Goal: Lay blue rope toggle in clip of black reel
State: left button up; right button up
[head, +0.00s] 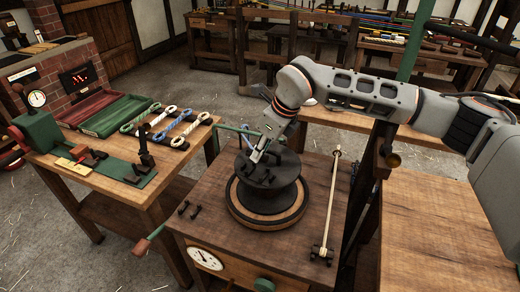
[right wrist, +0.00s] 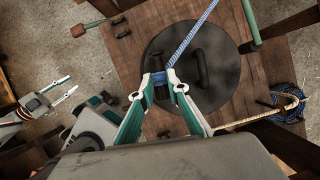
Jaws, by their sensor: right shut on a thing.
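The black reel (head: 287,190) stands on a round wooden base on the bench; its dark top disc fills the middle of the right wrist view (right wrist: 226,80). My right gripper (head: 258,153) is over the reel's top. In the right wrist view my right gripper (right wrist: 164,80) is shut on the dark blue toggle (right wrist: 161,93). The blue rope (right wrist: 192,43) runs from there toward the upper right. A short black bar (right wrist: 202,66) on the disc may be the clip; the toggle is apart from it. My left gripper (right wrist: 63,88) is open and empty at the left.
A bench at left holds green (head: 115,116) and red (head: 88,108) trays and several rope hanks (head: 182,125). On the reel's bench are small black posts (head: 190,208), a dial (head: 205,259) and a pale rod (head: 331,205) at right. A coiled blue rope (right wrist: 284,100) hangs at right.

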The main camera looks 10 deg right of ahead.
jog(key=shift+f+b, duration=1.3)
jog(key=shift+f, duration=1.35)
jog(key=shift+f, duration=0.3)
jog(key=o, duration=1)
jog(key=shift+r+p, duration=1.05)
jog(key=shift+r, duration=0.85)
jog(key=shift+r+p, duration=0.9)
jog(key=shift+r, duration=0.7)
